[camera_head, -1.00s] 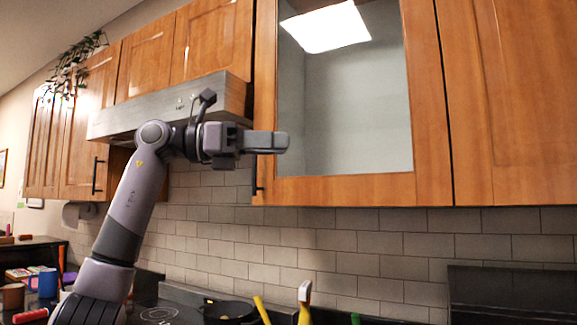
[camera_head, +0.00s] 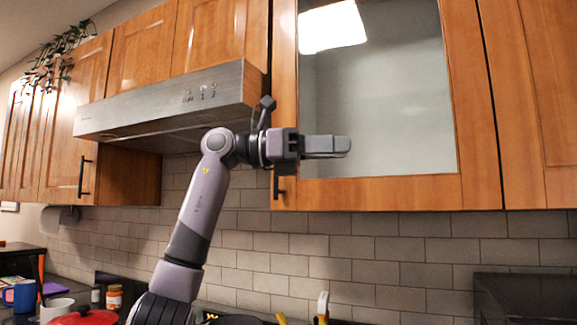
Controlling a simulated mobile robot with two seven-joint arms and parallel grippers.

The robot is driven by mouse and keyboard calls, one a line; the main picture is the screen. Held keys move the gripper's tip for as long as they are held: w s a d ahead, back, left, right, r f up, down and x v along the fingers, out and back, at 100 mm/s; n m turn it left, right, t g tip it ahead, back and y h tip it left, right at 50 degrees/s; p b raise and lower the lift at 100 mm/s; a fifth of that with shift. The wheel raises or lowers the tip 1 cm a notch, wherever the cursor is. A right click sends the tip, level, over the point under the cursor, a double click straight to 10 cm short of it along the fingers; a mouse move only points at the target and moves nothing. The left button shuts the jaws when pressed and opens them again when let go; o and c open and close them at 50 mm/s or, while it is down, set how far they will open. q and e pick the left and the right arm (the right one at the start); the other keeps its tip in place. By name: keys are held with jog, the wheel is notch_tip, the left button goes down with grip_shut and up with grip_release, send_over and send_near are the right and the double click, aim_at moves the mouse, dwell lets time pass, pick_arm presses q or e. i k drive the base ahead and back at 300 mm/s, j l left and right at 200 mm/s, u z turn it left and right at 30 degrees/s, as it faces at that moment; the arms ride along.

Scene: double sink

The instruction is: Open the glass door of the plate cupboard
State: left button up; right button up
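The plate cupboard's glass door (camera_head: 390,192) has an orange-brown wood frame around a grey pane (camera_head: 390,95) with a bright reflection in it. It looks closed. Its dark handle (camera_head: 278,187) is at the lower left of the frame, with its upper part hidden by my arm. My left gripper (camera_head: 330,146) points right in front of the door's lower left part, its fingers above and to the right of the handle. The fingers overlap from this side, so their gap does not show. Nothing shows held. My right gripper is out of view.
A steel range hood (camera_head: 165,105) juts out left of the door, close to my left wrist. Closed wooden cupboards stand on both sides. Below are a tiled wall (camera_head: 370,250) and a counter with a red-lidded pot (camera_head: 85,317), a blue mug (camera_head: 24,294) and a jar (camera_head: 114,297).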

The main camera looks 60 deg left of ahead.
aim_at(477, 185)
jog(key=k+j, duration=0.1)
jog(key=j, duration=0.3)
jog(key=k+j+z, duration=0.15)
jog(key=j, duration=0.2)
jog(key=k+j, duration=0.1)
jog(key=j, duration=0.25)
jog(key=k+j+z, duration=0.15)
jog(key=j, duration=0.25)
jog(key=i+j, duration=0.15)
